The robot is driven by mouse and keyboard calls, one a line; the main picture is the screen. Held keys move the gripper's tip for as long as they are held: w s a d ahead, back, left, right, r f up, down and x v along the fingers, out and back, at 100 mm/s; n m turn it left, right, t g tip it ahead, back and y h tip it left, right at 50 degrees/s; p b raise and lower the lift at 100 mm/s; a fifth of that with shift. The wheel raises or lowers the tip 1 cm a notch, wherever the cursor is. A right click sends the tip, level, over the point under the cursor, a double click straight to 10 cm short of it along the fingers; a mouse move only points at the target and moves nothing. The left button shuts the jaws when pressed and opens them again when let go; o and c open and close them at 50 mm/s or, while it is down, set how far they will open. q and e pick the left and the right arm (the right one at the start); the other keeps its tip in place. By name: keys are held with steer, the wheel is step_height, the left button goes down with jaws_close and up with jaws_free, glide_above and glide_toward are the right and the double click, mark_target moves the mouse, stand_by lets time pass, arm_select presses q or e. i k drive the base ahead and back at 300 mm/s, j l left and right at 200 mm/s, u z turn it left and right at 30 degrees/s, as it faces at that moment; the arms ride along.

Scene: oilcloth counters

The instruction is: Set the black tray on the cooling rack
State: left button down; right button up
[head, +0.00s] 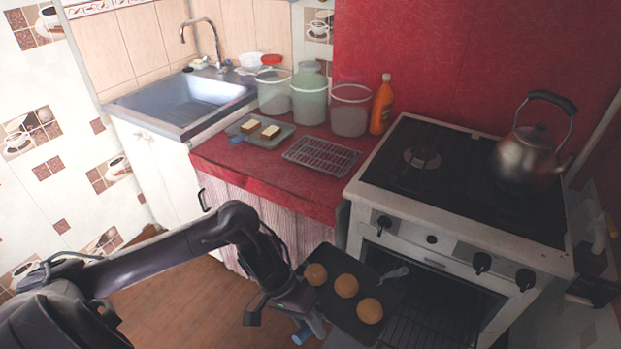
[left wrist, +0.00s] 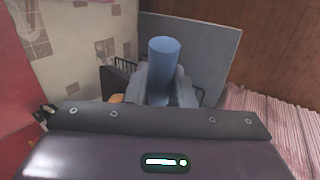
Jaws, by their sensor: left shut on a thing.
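The black tray (head: 340,322) carries three round golden buns (head: 346,286) and is held out in front of the open oven, level or nearly so. My left gripper (head: 303,318) is at the tray's near left edge, shut on a blue handle; the blue handle (left wrist: 162,75) shows between the fingers in the left wrist view. The wire cooling rack (head: 320,156) lies empty on the red counter, above and behind the tray. My right gripper is not in view.
On the red counter (head: 262,183), a grey tray (head: 246,134) with two cake pieces lies left of the rack. Several jars (head: 309,96) and an orange bottle (head: 381,105) stand behind it. The stove (head: 450,180) with a kettle (head: 530,155) is to the right; the oven (head: 435,300) is open.

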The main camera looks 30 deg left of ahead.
mark_target(316, 151)
steer(key=j+z, duration=0.1)
steer(key=j, duration=0.4)
steer(key=k+j, duration=0.1)
steer(key=j, duration=0.35)
steer(key=k+j+z, duration=0.15)
steer(key=j, duration=0.8)
steer(key=k+j+z, duration=0.15)
steer(key=j, duration=0.3)
